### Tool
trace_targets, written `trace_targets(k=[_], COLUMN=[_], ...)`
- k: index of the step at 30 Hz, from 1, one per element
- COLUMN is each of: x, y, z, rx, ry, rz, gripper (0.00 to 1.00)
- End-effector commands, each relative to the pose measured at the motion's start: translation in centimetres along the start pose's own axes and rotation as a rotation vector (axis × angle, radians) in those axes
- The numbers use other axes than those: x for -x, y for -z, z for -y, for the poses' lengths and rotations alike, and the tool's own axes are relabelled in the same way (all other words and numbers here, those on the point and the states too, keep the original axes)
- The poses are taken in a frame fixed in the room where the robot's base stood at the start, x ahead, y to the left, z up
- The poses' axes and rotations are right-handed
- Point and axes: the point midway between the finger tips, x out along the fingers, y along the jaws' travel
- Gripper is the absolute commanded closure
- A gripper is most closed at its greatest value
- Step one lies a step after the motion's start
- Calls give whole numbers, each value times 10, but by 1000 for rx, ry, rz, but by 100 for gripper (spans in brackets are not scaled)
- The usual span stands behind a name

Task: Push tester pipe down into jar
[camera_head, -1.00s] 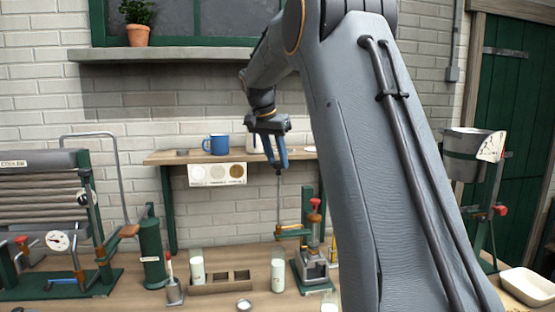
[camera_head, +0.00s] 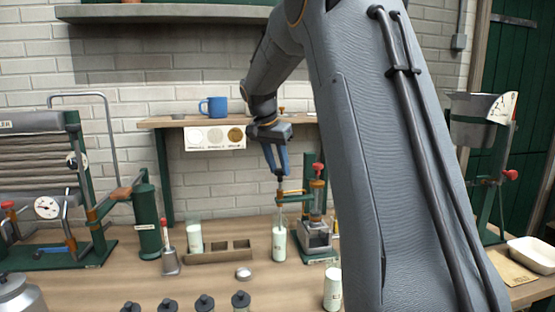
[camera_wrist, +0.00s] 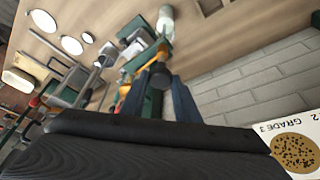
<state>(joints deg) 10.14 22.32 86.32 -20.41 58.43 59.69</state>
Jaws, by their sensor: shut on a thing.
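In the head view my gripper (camera_head: 277,168) is shut on the top of the thin, dark tester pipe (camera_head: 279,200). The pipe hangs upright, passes at the orange-ended bracket of the green stand (camera_head: 318,205), and its lower part reaches the mouth of the white milk jar (camera_head: 279,244). How deep its tip sits is hidden by the jar. The jar stands upright on the bench left of the stand. In the wrist view the dark pipe top (camera_wrist: 160,76) shows between my blue fingers, with the jar (camera_wrist: 166,20) beyond it.
A wooden rack (camera_head: 220,256) and another white jar (camera_head: 194,238) stand to the left. A shelf with a blue mug (camera_head: 214,107) is behind my gripper. A third jar (camera_head: 333,288) and several dark-capped things (camera_head: 203,303) stand near the front.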

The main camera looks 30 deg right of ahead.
Motion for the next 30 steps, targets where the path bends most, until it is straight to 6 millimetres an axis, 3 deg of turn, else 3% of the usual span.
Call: trace_targets(k=[6, 17, 18, 21, 30], x=[-16, -18, -18, -18, -15], y=[-6, -8, -8, -8, -7], z=[0, -1, -1, -1, 0], rx=[-1, 0, 1, 0, 0], ry=[0, -3, -3, -2, 0], rz=[0, 3, 3, 2, 0], gripper=[100, 100, 68, 53, 53])
